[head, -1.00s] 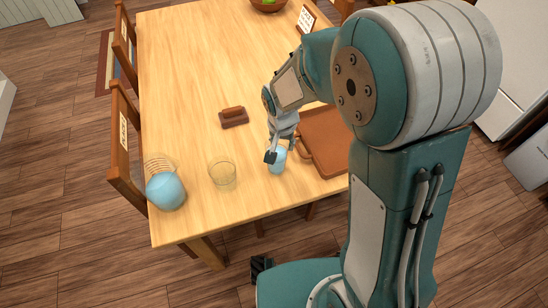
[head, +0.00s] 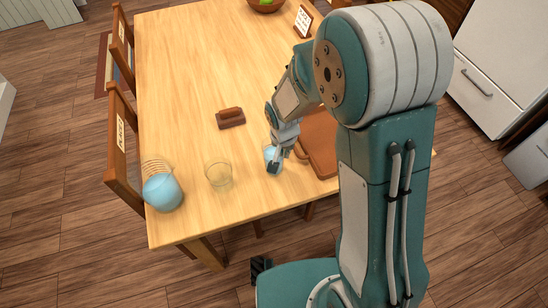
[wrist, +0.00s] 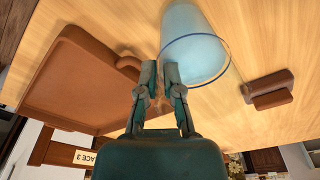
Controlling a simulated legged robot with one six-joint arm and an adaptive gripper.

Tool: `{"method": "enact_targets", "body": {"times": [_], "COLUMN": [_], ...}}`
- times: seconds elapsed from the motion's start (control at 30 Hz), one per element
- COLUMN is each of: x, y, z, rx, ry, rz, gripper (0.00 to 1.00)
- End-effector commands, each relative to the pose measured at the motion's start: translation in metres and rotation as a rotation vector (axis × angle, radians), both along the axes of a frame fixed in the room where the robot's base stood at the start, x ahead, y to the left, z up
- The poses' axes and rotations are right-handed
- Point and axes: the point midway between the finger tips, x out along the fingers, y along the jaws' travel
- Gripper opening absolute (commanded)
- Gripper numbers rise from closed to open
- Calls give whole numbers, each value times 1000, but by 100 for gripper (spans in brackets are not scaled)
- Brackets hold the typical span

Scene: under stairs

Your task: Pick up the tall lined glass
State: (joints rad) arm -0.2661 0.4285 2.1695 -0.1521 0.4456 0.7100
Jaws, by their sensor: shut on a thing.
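A light-blue glass (head: 269,154) stands on the near part of the wooden table; the wrist view shows it as a tapered tumbler (wrist: 190,35) with a darker blue rim. I cannot make out lines on it. My gripper (head: 275,166) is at this glass, its fingers close together at the rim side in the wrist view (wrist: 160,72), shut on its wall. The fingers hide part of the glass. A clear glass (head: 218,176) with faint lines stands to its left.
A brown tray (head: 322,145) lies close to the right of my gripper, also in the wrist view (wrist: 80,80). A small brown block-like holder (head: 230,118) lies behind the glasses. Chairs (head: 125,150) flank the table's left edge. The table's far middle (head: 200,60) is clear.

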Motion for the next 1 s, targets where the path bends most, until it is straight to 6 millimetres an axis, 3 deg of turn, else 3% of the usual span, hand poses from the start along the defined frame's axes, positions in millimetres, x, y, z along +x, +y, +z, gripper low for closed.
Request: {"method": "enact_targets", "body": {"times": [0.47,0.7,1.0], "x": [1,1,-22], "y": [1,1,2], "z": [11,32,58], "rx": [0,1,1], "ry": [-3,-3,-3], "rz": [0,0,1], "gripper": [0,0,0]}}
